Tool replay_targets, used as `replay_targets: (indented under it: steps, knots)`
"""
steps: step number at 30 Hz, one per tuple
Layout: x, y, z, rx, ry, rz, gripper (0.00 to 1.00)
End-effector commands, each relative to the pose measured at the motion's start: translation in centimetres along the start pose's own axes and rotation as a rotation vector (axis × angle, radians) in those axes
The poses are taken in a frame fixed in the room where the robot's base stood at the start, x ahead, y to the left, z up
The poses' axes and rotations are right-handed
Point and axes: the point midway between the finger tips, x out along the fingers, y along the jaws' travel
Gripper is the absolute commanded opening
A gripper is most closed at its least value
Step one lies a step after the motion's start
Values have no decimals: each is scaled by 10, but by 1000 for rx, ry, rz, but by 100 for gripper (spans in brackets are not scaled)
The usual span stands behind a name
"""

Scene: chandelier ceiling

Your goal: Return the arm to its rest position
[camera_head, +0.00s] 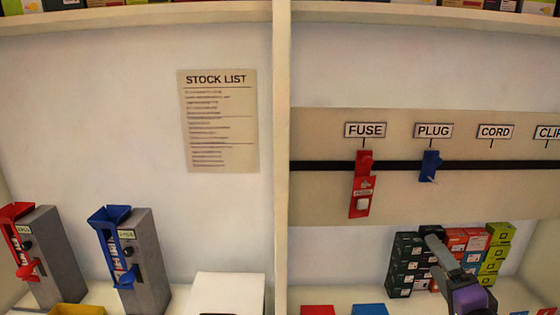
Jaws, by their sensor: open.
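Part of my arm, grey links with a purple section, rises from the bottom edge at the lower right of the head view. It stands in front of the stacked boxes and hides some of them. No pair of fingertips can be made out, and I do not see my gripper in this view.
Stacked dark, red and green boxes (405,265) stand behind my arm. Red (362,192) and blue (430,166) items hang on a black rail (510,165). Two grey dispensers, with red (45,250) and blue (147,255) chutes, and a white box (228,291) stand left of the divider (281,150).

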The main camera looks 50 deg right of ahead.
Motion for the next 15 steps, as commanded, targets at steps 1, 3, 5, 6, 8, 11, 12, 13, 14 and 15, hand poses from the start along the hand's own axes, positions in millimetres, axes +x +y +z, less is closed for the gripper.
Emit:
replay_targets:
  steps: [1,3,5,6,8,11,12,13,14,15]
  knots:
    - [-9,6,27,-137,-40,-5,79]
    - [-23,8,59,-334,-86,-33,79]
    - [-38,9,85,-490,-127,-67,79]
    - [-49,9,103,-587,-156,-94,79]
    - [-67,9,128,-721,-200,-142,79]
    - [-104,9,168,-913,-277,-236,79]
    - [-120,9,182,-978,-309,-277,79]
    - [-132,9,193,-1022,-333,-310,79]
    - [-146,9,203,-1061,-359,-342,79]
    - [-164,10,215,-1108,-395,-385,79]
